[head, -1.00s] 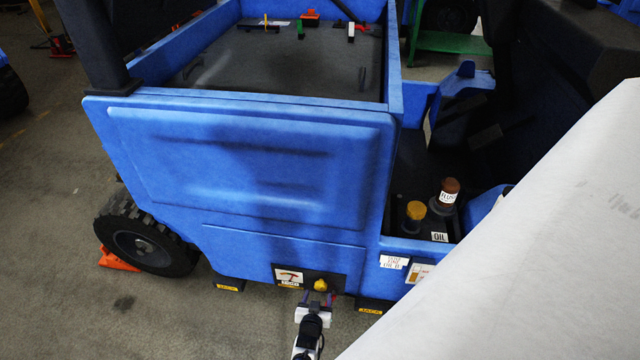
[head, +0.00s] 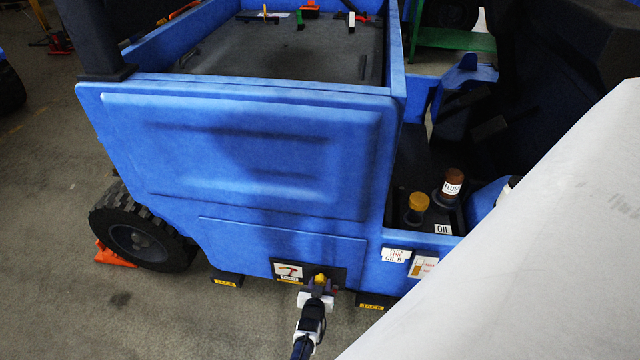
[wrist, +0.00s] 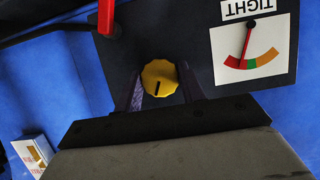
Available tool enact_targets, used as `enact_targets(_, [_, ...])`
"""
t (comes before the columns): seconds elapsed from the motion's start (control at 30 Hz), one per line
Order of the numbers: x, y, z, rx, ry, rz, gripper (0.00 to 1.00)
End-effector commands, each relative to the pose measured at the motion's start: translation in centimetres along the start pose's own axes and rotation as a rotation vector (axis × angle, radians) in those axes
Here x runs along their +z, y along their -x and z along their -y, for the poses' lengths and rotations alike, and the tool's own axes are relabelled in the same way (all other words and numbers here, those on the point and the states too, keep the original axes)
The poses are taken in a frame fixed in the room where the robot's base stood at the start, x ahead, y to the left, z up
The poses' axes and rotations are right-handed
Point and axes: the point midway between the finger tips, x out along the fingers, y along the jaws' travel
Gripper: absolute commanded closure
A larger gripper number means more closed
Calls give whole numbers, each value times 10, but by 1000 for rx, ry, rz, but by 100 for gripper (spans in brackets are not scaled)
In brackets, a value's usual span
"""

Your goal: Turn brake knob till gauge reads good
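The yellow brake knob (wrist: 160,78) sits on a dark panel low on the blue vehicle, with a dark mark near its lower edge. My gripper (wrist: 161,72) reaches toward it, one finger on each side, with slight gaps seeming to show; contact is not clear. The gauge (wrist: 254,48) is upside down in the wrist view, under a "TIGHT" label.
A red handle (wrist: 106,16) stands out near the knob in the wrist view. Yellow-labelled jack blocks (head: 372,304) lie under the vehicle's lower edge. A large pale surface (head: 530,250) fills the right foreground. Open floor (head: 150,315) lies to the left.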

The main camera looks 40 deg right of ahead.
Motion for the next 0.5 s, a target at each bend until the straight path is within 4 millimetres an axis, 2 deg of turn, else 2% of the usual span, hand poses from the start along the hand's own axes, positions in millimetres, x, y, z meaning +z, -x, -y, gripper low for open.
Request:
enact_targets(0.03, [0, 0, 0, -1, 1, 0, 74])
enact_targets(0.1, [0, 0, 0, -1, 1, 0, 83])
enact_targets(0.5, [-1, 0, 2, 31, 74, 1, 83])
